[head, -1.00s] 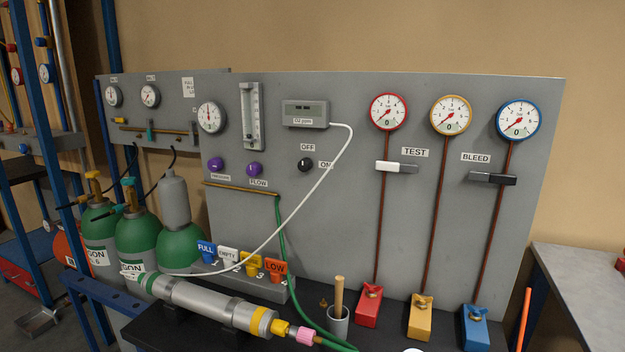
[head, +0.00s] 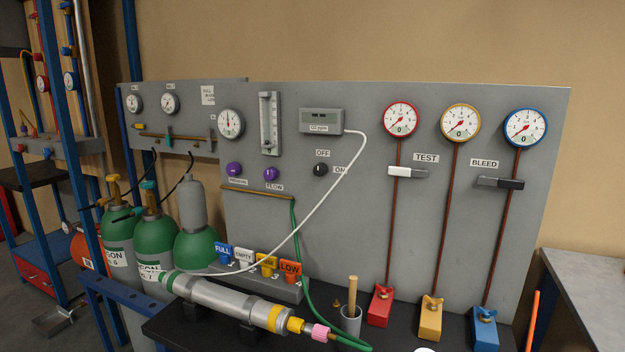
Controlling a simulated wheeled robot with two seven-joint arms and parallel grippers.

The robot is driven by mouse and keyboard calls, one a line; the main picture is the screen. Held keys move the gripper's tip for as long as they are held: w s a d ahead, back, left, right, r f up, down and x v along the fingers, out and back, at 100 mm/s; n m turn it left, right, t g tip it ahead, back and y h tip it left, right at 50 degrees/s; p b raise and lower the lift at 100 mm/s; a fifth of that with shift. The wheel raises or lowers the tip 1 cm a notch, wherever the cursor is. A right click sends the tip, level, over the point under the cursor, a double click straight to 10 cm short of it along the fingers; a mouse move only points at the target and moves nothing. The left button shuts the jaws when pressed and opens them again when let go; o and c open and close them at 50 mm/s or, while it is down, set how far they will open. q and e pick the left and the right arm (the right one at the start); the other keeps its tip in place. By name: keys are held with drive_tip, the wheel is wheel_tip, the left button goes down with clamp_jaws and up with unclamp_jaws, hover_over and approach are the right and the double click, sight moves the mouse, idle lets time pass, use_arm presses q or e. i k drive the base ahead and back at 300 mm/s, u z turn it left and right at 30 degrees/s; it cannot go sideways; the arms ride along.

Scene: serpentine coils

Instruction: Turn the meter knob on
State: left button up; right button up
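The meter knob (head: 320,170) is a small round black knob on the grey panel (head: 370,240). The OFF label (head: 322,153) is above it and the ON label (head: 340,169) is to its right. Its pointer mark is too small to read surely. The meter (head: 321,121), a grey box with a dark display and a "O2 ppm"-like label, is mounted above the knob. A white tube runs from the meter's right side down to the left. Neither of my grippers shows in the head view.
Purple knobs (head: 271,174) sit left of the meter knob. Green cylinders (head: 155,240) stand at the left. A silver horizontal cylinder (head: 225,301) and a grey cup (head: 351,320) with a wooden stick are on the black bench below. Gauges (head: 460,122) and coloured valve blocks (head: 430,318) are at the right.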

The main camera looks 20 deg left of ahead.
sight(320, 169)
drive_tip(key=k, duration=0.35)
drive_tip(key=u, duration=0.8)
drive_tip(key=i, duration=0.7)
drive_tip(key=z, duration=1.3)
